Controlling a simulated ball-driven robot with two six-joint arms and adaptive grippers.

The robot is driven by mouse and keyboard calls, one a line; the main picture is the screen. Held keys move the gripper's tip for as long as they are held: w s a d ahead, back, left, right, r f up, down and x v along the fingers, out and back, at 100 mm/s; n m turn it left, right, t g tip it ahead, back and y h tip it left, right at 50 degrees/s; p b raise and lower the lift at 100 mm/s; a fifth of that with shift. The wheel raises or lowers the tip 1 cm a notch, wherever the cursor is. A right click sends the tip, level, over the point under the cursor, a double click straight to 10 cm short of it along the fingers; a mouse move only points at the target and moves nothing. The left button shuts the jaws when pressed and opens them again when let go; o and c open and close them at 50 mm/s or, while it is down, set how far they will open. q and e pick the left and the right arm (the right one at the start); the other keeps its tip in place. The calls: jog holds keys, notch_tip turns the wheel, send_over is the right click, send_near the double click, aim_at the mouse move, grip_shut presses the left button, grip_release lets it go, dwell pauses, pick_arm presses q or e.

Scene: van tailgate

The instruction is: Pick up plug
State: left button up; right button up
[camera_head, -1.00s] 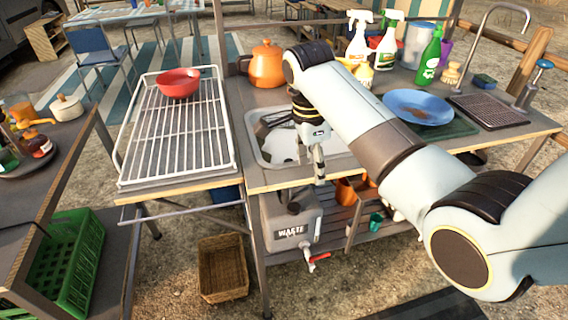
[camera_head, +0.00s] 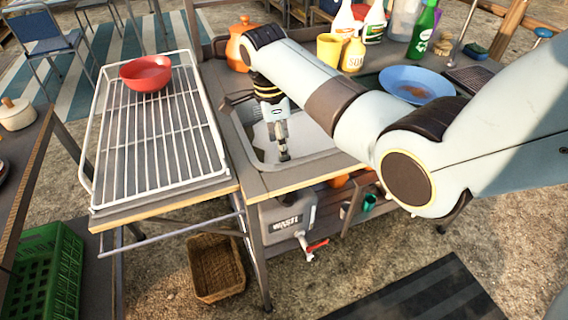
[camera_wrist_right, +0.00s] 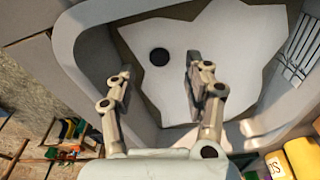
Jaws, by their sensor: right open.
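The grey sink basin (camera_head: 262,150) is set into the counter, and its rim also shows in the right wrist view (camera_wrist_right: 75,62). A small dark round disc (camera_wrist_right: 160,57) shows on the pale, jagged-edged area inside the basin. I cannot tell whether it is the plug or the drain hole. My right gripper (camera_head: 284,157) points down over the basin. In the right wrist view its two fingers (camera_wrist_right: 158,64) are spread apart with nothing between them, and the disc appears between the tips. In the head view the gripper and arm hide part of the basin. My left gripper is not in view.
A white wire rack (camera_head: 150,165) with a red bowl (camera_head: 146,73) stands left of the sink. An orange pot (camera_head: 238,47) stands behind the basin. A yellow cup (camera_head: 330,47), a soap bottle (camera_head: 353,55) and a blue plate (camera_head: 416,85) stand to the right.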

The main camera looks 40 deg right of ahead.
jog(key=shift+f, duration=0.45)
jog(key=f, duration=0.3)
jog(key=shift+s+d+f, duration=0.25)
jog(key=shift+d+f, duration=0.1)
jog(key=shift+f+b, duration=0.3)
jog(key=shift+f, duration=0.1)
jog(key=c, duration=0.5)
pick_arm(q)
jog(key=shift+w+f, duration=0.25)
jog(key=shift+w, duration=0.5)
pick_arm(e)
grip_shut()
